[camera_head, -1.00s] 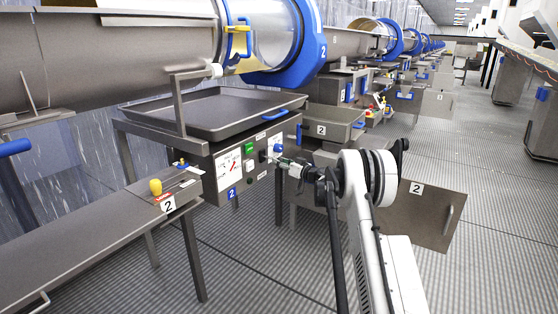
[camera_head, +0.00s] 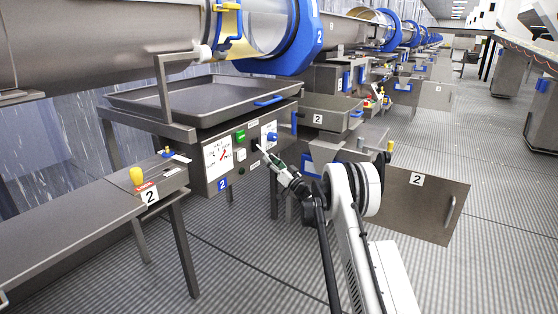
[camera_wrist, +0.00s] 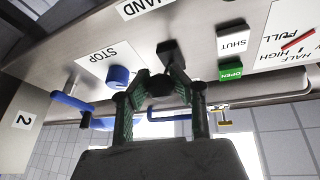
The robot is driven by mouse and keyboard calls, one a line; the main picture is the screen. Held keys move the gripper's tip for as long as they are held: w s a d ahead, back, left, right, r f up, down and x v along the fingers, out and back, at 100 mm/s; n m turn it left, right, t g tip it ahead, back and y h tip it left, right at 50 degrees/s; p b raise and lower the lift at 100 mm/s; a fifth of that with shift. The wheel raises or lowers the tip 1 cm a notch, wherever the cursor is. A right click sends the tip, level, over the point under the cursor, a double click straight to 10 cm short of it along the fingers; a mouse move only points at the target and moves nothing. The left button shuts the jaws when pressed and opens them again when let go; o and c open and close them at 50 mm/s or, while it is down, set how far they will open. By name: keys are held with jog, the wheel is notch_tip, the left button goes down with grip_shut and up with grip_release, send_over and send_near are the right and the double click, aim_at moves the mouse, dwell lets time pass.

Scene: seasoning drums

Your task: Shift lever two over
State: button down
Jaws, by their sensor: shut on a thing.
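A grey control panel (camera_head: 235,160) numbered 2 hangs under the tray. It carries a black lever switch (camera_head: 256,146), right of the green and white buttons. My gripper (camera_head: 266,154) reaches this switch from the front right. In the wrist view, which looks upside down, the green-padded fingers of my gripper (camera_wrist: 160,88) are shut on the dark lever (camera_wrist: 158,84). The lever stands out from its black square plate (camera_wrist: 171,52), below a "HAND" label. The fingers hide part of the lever, so its exact angle is unclear.
A blue STOP knob (camera_wrist: 119,76) sits close beside the fingers; the green OPEN button (camera_wrist: 231,70) and white SHUT button (camera_wrist: 233,40) are opposite. A yellow knob (camera_head: 137,176) stands on the left bench. An open grey door (camera_head: 415,208) marked 2 is right of my arm.

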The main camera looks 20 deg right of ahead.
jog(key=shift+d, duration=0.15)
jog(key=c, duration=1.4)
grip_release()
jog(key=v, duration=1.2)
jog(key=shift+f, duration=0.15)
jog(key=shift+w, duration=0.1)
